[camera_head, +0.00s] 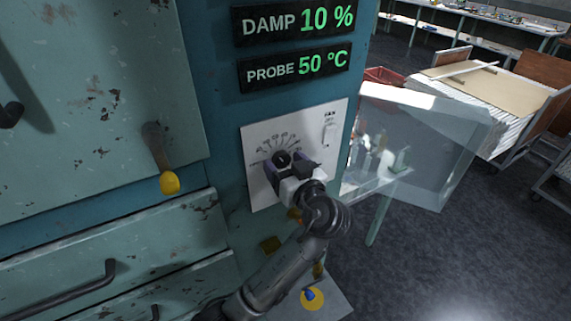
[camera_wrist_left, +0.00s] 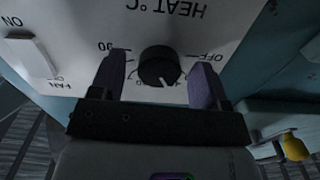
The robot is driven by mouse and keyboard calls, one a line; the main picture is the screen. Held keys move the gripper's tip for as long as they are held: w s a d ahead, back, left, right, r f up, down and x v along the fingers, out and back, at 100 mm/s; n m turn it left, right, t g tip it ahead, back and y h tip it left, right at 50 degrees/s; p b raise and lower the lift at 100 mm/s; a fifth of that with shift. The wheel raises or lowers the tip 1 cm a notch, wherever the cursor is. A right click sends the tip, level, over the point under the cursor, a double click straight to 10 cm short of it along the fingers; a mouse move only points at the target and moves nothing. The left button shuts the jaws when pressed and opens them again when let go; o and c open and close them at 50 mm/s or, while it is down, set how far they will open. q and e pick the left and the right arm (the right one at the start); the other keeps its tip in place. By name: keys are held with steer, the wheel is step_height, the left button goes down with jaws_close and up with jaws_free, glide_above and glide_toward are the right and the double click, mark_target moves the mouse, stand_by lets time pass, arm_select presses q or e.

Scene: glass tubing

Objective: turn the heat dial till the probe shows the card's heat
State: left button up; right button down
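The probe display (camera_head: 295,68) reads 50 °C in green. The heat dial (camera_wrist_left: 160,67) is a black round knob on a white panel (camera_head: 337,116) with a printed scale; in the head view the gripper partly covers it. My left gripper (camera_head: 288,163) is at the dial. In the left wrist view its two fingers (camera_wrist_left: 158,82) stand open on either side of the knob, with a small gap visible at each side. The knob's pointer setting is too small to read surely. I see no card with a heat value. My right gripper is out of view.
The damp display (camera_head: 297,19) reads 10 %. A fan switch (camera_head: 329,134) sits on the panel, up and right of the dial. A yellow-tipped handle (camera_head: 169,182) juts from the cabinet at left. A clear pane (camera_head: 425,140) stands at right, near a low table.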

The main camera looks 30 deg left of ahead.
arm_select(q)
steer(key=c, duration=0.9)
steer(key=shift+r+m+p, duration=0.15)
steer(key=shift+m+p, duration=0.15)
steer(key=shift+p, duration=0.15)
steer(key=shift+r+m+p, duration=0.1)
steer(key=shift+m+p, duration=0.95)
steer(key=shift+m, duration=0.05)
steer(key=shift+m+p, duration=0.7)
steer(key=shift+m, duration=0.4)
steer(key=shift+f, duration=0.2)
steer(key=o, duration=0.9)
